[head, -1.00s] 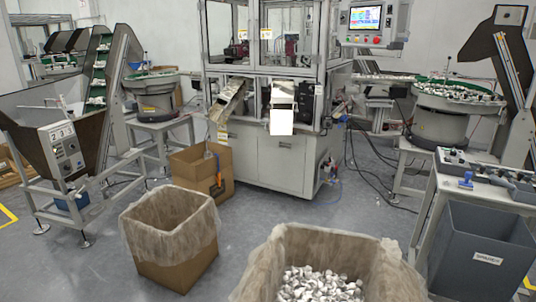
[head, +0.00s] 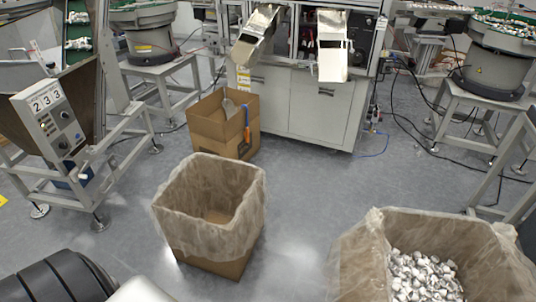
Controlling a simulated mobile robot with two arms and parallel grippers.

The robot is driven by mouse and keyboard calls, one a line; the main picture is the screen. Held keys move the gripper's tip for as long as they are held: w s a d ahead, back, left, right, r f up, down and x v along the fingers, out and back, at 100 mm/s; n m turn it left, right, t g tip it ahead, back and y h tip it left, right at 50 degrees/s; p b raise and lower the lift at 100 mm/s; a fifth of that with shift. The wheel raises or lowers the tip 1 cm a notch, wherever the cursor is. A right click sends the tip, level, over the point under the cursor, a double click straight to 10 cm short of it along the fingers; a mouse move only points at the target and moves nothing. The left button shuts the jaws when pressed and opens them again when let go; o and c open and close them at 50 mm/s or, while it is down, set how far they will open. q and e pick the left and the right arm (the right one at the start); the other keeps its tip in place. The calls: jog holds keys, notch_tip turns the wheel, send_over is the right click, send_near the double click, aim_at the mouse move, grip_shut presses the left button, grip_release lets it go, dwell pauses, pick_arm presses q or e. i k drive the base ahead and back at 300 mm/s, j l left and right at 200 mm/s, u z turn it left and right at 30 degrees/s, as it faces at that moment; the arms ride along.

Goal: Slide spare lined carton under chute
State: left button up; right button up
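A lined carton (head: 222,267) stands on the floor at lower centre in the head view. It is brown cardboard with a translucent liner folded over its rim, and it looks empty inside. Two metal chutes come out of the machine: the left chute (head: 257,33) is angled down to the left, and the right chute (head: 332,45) points forward. A smaller cardboard box (head: 205,125) with a scoop in it stands on the floor below the left chute. A dark rounded part and a white part, probably mine, show at the bottom left. Neither gripper is in view.
A second lined carton (head: 375,262), holding many small white and silver caps, stands at the lower right. The grey machine cabinet (head: 300,105) is behind. A hopper frame (head: 70,180) stands at left. Cables (head: 400,120) lie on the floor at right. Floor in front of the cabinet (head: 310,185) is clear.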

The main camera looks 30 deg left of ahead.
aim_at(211, 210)
jog(key=j+z, duration=0.2)
jog(key=j, duration=0.4)
jog(key=j+z, duration=0.15)
jog(key=j, duration=0.4)
jog(key=j+z, duration=0.2)
jog(key=j, duration=0.4)
jog(key=k+j+z, duration=0.15)
jog(key=j, duration=0.45)
jog(key=j+z, duration=0.2)
jog(key=j, duration=0.35)
